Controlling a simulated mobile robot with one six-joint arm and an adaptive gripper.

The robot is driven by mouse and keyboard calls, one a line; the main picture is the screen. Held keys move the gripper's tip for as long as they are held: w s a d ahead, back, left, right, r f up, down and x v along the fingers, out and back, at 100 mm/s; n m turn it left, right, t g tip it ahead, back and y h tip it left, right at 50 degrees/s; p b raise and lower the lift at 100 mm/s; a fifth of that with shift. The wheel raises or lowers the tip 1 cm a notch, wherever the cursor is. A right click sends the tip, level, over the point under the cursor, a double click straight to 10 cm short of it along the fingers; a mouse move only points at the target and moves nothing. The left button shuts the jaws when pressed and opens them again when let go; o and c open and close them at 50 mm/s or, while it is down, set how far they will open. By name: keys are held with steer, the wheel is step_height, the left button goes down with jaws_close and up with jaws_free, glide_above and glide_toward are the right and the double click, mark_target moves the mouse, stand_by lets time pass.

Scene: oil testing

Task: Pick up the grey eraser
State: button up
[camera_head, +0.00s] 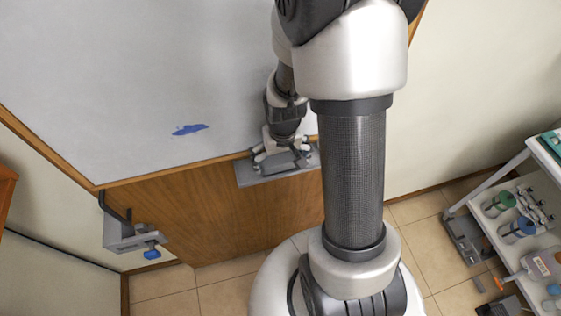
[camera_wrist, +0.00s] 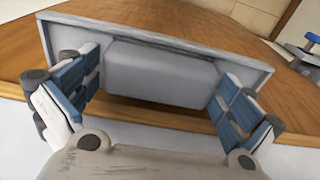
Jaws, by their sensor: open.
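The grey eraser (camera_wrist: 160,72) is a light-grey block with rounded edges in the middle of the wrist view. It lies on a grey tray (camera_head: 250,180) fixed at the lower edge of the whiteboard; the tray's rim also shows in the wrist view (camera_wrist: 140,27). My gripper (camera_wrist: 157,90) is open, with one blue-padded finger on each side of the eraser. I see gaps between the pads and the block; exact depth is hard to tell. In the head view my gripper (camera_head: 284,152) is over the tray and largely hides the eraser.
The whiteboard (camera_head: 130,80) carries a blue ink mark (camera_head: 190,129). A grey bracket (camera_head: 125,236) with a blue-ended item (camera_head: 151,254) is at lower left. A white shelf cart (camera_head: 530,235) with jars stands at right. Tiled floor (camera_head: 165,285) shows below.

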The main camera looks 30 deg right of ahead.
mark_target(281, 159)
steer(key=c, duration=0.8)
steer(key=shift+r, duration=0.1)
steer(key=shift+r, duration=0.5)
steer(key=r, duration=0.2)
steer(key=shift+s+a+r, duration=0.1)
steer(key=shift+s+r, duration=0.2)
steer(key=shift+s, duration=0.05)
steer(key=s+a+b, duration=0.2)
steer(key=s+b, duration=0.6)
steer(key=s+a+b, duration=0.2)
steer(key=s+b, duration=0.6)
steer(key=shift+s+a+b, duration=0.3)
steer(key=shift+s+a, duration=0.05)
steer(key=shift+a, duration=0.05)
